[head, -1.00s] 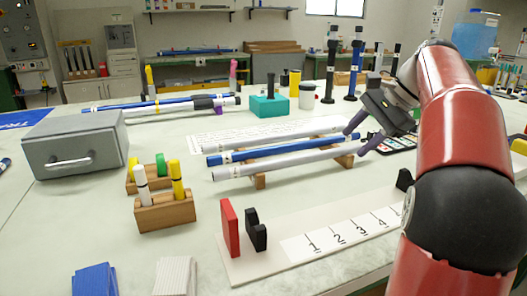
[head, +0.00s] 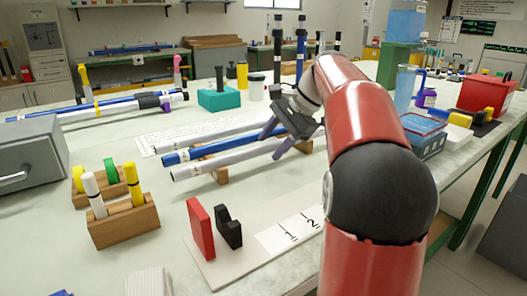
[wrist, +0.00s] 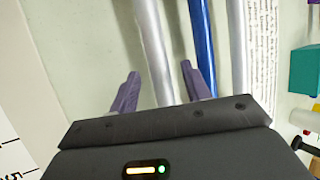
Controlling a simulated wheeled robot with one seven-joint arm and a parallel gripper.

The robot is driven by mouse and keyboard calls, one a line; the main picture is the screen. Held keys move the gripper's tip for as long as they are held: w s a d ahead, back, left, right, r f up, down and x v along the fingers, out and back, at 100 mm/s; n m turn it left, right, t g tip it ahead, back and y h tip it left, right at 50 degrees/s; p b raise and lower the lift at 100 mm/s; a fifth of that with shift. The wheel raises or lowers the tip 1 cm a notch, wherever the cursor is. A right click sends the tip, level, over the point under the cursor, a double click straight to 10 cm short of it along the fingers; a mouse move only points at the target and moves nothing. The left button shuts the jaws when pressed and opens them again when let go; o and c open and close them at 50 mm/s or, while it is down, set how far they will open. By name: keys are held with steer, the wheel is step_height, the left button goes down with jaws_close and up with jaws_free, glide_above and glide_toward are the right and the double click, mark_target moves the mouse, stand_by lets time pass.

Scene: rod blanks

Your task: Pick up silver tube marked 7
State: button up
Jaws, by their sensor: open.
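Three tubes lie side by side on a wooden rack (head: 222,175): a near silver tube (head: 212,164), a blue tube (head: 208,150) and a far silver tube (head: 205,134). No number 7 is legible on either silver tube. My gripper (head: 270,147) is open above the tubes, its purple fingers pointing down. In the wrist view my gripper (wrist: 160,70) has the near silver tube (wrist: 154,45) running between its fingers. The right finger appears close to the blue tube (wrist: 202,40). Contact cannot be told. My arm hides the tubes' right ends in the head view.
A white numbered board (head: 262,247) with a red block (head: 200,228) and a black holder (head: 229,226) lies in front. A wooden pen holder (head: 122,222) and a grey box (head: 30,160) stand left. A teal block (head: 219,99) stands behind the rack.

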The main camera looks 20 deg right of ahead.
jaws_close()
steer(key=shift+r, duration=0.15)
